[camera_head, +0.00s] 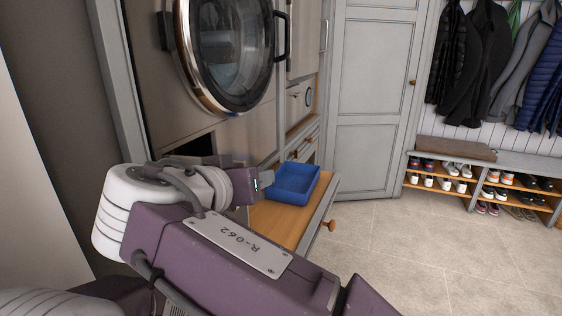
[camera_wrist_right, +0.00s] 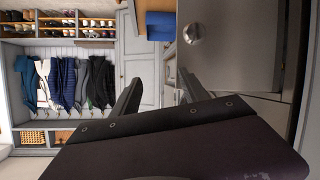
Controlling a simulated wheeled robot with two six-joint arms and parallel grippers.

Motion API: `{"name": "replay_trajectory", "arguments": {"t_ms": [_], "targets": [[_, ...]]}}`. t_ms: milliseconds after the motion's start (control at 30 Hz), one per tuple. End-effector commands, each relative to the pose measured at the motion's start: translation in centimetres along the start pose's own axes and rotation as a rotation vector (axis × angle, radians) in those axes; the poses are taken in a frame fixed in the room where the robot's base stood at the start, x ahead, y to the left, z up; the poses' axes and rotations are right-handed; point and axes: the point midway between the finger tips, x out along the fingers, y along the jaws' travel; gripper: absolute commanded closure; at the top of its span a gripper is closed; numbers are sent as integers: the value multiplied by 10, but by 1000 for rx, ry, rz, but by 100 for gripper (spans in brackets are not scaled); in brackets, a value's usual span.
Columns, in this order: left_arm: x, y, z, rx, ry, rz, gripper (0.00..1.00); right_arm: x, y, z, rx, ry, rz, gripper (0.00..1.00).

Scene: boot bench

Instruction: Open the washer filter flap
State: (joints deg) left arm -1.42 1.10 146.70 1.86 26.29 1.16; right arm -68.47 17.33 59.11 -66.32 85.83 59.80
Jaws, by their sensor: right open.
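The washer (camera_head: 142,68) stands at the upper left in the head view, with its round glass door (camera_head: 225,50) shut. Below the door, low on the left of the front, a dark gap (camera_head: 184,153) shows just above my right arm. The filter flap itself cannot be made out, and my arm hides the lower part of the washer front. My right gripper (camera_head: 252,168) is in front of the lower washer front, close to the blue bin. It is open and empty; the right wrist view shows its two fingers (camera_wrist_right: 159,76) apart. My left gripper is out of view.
A blue bin (camera_head: 293,197) sits on a pulled-out wooden shelf or drawer (camera_head: 270,221) with a round knob (camera_head: 331,225), right of my gripper. A grey cabinet door (camera_head: 372,100), shoe bench (camera_head: 440,150) and hanging coats (camera_head: 483,65) stand beyond. Tiled floor (camera_head: 400,250) at right is clear.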

Motion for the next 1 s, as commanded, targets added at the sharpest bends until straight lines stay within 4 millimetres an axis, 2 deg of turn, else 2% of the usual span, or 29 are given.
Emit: {"name": "replay_trajectory", "arguments": {"t_ms": [100, 300, 467, 700, 733, 767, 833, 900, 967, 1000], "targets": [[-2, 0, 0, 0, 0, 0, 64, -6, 29, -8, 2, 0, 0, 48], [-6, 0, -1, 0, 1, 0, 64, -13, 62, -17, 1, -1, 0, 48], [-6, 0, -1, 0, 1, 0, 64, -15, 73, -20, -1, -1, 1, 48], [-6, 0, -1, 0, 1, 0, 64, -15, 74, -20, -1, -1, 0, 48], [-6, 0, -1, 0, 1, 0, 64, -15, 74, -20, -1, -1, 1, 50], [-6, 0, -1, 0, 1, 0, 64, -15, 74, -20, -2, -2, 2, 59], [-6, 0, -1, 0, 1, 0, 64, -6, 79, -15, -12, -19, 20, 78], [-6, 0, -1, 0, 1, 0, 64, 20, 93, 1, -38, -73, 68, 98], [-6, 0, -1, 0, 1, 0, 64, 53, 115, 28, -72, -159, 124, 100], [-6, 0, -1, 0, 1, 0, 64, 77, 132, 52, -98, -234, 158, 100]]}}
